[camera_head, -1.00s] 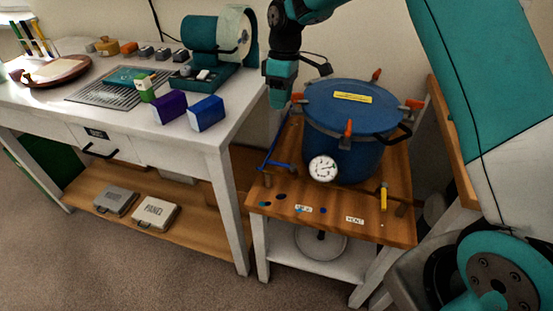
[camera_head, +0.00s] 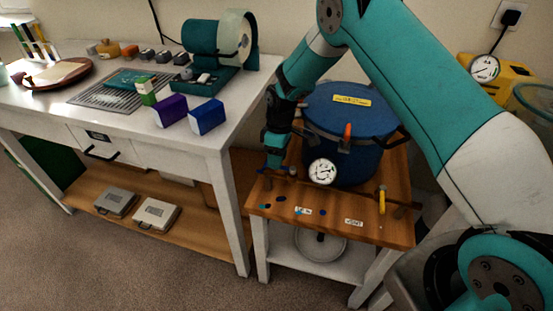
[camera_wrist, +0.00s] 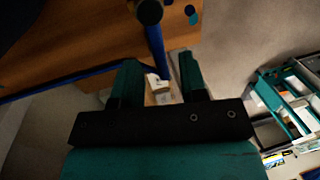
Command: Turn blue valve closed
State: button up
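The blue valve handle (camera_wrist: 156,52) shows in the wrist view as a blue bar hanging from a dark round knob. It reaches down toward the gap between my fingers. My gripper (camera_wrist: 160,82) is open, with a finger on each side of the bar's lower end and space around it. In the head view my gripper (camera_head: 274,160) points down at the left edge of the wooden stand, beside the blue pressure pot (camera_head: 345,115). There the gripper hides most of the blue valve.
A white gauge (camera_head: 322,172) and a yellow valve handle (camera_head: 382,198) are on the front of the wooden stand (camera_head: 335,222). The white table (camera_head: 200,135) with purple and blue boxes is close on the left. A thin blue line (camera_wrist: 55,82) runs left in the wrist view.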

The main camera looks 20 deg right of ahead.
jog(key=shift+f, duration=0.5)
grip_shut()
